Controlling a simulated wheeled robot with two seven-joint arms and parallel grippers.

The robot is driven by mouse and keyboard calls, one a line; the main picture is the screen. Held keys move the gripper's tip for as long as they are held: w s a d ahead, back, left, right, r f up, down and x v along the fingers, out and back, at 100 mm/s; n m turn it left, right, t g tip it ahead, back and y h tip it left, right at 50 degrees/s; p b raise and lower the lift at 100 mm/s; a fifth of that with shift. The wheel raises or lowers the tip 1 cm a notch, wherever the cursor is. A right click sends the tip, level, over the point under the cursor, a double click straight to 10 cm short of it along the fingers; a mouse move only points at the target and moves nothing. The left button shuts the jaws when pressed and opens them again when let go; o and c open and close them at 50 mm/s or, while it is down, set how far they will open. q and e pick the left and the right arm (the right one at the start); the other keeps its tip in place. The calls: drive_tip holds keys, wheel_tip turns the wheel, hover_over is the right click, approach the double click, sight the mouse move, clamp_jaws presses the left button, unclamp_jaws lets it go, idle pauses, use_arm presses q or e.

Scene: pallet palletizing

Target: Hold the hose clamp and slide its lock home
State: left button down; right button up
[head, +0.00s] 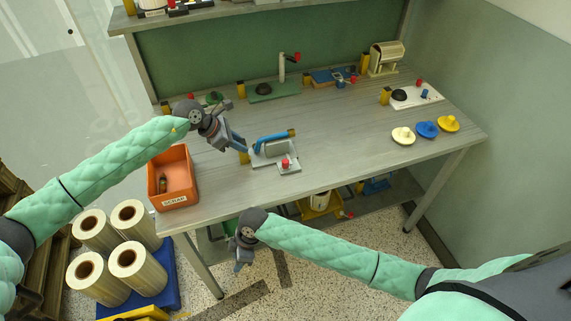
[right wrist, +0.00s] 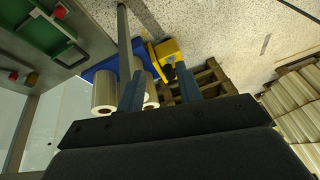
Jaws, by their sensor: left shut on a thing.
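The hose clamp (head: 270,154) stands on the bench near its front edge, a pale grey fixture with a blue bar (head: 270,138) along its top. A small pale block with a red knob (head: 285,163) sits at its front right. My left gripper (head: 243,148) reaches down from the left and is shut at the clamp's left end; its fingertips hide the exact contact. My right gripper (head: 241,263) hangs below the bench front, away from the clamp. Its two blue fingers (right wrist: 159,90) are apart and empty in the right wrist view.
An orange scrap bin (head: 173,177) stands at the bench's front left corner. Other fixtures line the back, with white, blue and yellow knobbed discs (head: 427,129) at the right.

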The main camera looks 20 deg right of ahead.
wheel_tip(320, 180, up, 10)
drive_tip(key=s+n+g+h, duration=0.1)
drive_tip(key=n, duration=0.4)
wheel_tip(320, 180, up, 18)
drive_tip(key=f+t+h, duration=0.1)
drive_tip(key=t+h, duration=0.1)
drive_tip(key=h, duration=0.2)
hover_over(286, 161)
drive_tip(key=shift+a+r, duration=0.15)
drive_tip(key=shift+r, duration=0.1)
drive_tip(key=shift+f, duration=3.45)
clamp_jaws()
